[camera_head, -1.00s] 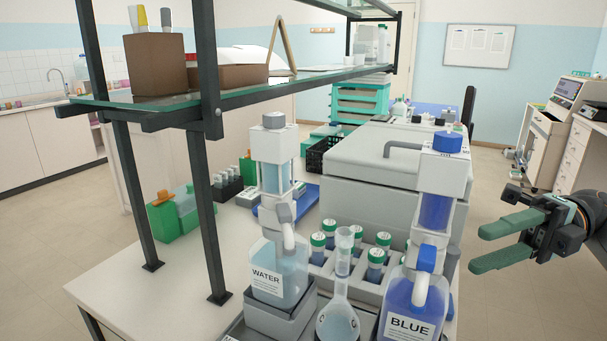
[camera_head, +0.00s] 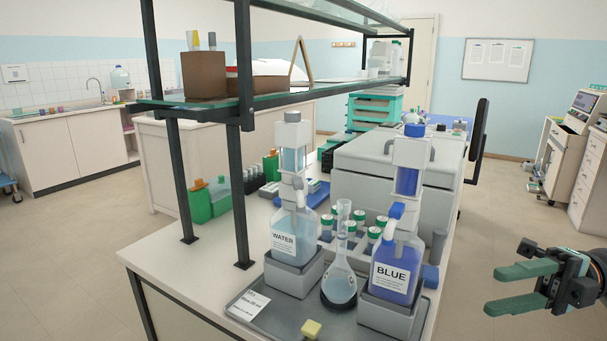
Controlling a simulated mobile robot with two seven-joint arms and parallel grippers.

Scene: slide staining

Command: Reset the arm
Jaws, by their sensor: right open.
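My right gripper (camera_head: 507,289) is at the lower right, over the floor and to the right of the bench. Its two green fingers point left and are apart, with nothing between them. The WATER bottle (camera_head: 296,232) and the BLUE bottle (camera_head: 398,268) stand upright in grey holders on the bench, to the left of the gripper and clear of it. A round glass flask (camera_head: 339,284) stands between them. My left gripper is not in view.
The grey tray (camera_head: 285,322) holds a label card (camera_head: 248,304) and a yellow block (camera_head: 311,329). A glass shelf on dark posts (camera_head: 243,190) crosses the bench's left side. A large grey box (camera_head: 375,185) stands behind the bottles. Open floor (camera_head: 500,220) lies right of the bench.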

